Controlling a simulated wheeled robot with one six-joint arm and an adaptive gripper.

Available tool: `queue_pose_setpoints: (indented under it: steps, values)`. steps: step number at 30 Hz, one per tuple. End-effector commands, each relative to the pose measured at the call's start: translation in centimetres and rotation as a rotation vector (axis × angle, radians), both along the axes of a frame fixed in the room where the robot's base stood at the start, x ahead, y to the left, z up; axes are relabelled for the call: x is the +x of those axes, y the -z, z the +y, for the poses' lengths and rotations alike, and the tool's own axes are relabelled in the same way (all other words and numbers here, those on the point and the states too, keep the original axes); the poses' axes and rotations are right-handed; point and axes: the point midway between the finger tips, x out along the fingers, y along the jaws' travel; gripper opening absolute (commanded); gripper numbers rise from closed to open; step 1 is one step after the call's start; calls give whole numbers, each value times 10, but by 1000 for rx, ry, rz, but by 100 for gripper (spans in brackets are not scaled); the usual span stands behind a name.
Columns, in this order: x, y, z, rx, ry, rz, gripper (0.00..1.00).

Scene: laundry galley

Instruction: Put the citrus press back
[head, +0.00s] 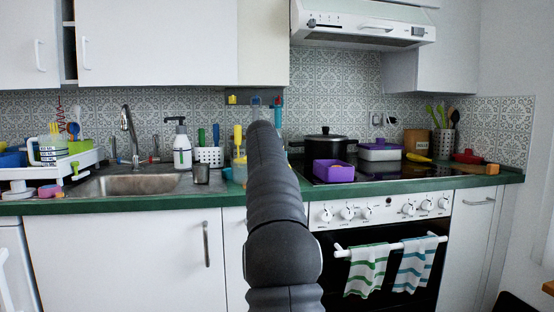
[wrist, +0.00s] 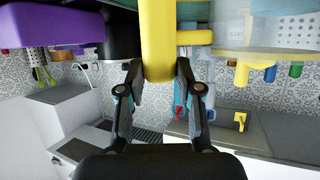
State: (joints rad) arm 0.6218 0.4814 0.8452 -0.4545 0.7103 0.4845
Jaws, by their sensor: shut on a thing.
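My gripper (wrist: 157,75) is shut on a yellow bar-like thing (wrist: 158,40) in the wrist view, which looks like the handle of the citrus press. Both fingertips are close against its sides. Its far end runs out of the top of that view, so its full shape is hidden. In the head view my arm covers the gripper and the held thing. The yellow hook shows in the wrist view (wrist: 240,121), apart from the gripper.
The wrist view is upside down. A purple container (head: 333,172) and a black pot (head: 325,148) stand right of my arm. Left of it are a tumbler (head: 201,174), a white utensil holder (head: 209,156), a soap bottle (head: 181,150) and the sink (head: 130,184).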

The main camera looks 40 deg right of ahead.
Motion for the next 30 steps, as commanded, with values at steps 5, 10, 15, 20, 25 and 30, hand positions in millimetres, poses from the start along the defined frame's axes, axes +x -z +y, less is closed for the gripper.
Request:
queue_pose_setpoints:
  steps: [5,10,15,20,25,30]
  values:
    - [0,0,0,-2,0,-3,0]
    - [0,2,0,-2,0,-3,0]
    - [0,3,0,-1,0,-1,60]
    - [0,3,0,-1,0,-1,60]
    - [0,1,0,-1,0,-1,60]
    - [-7,-4,10,-2,-1,-2,60]
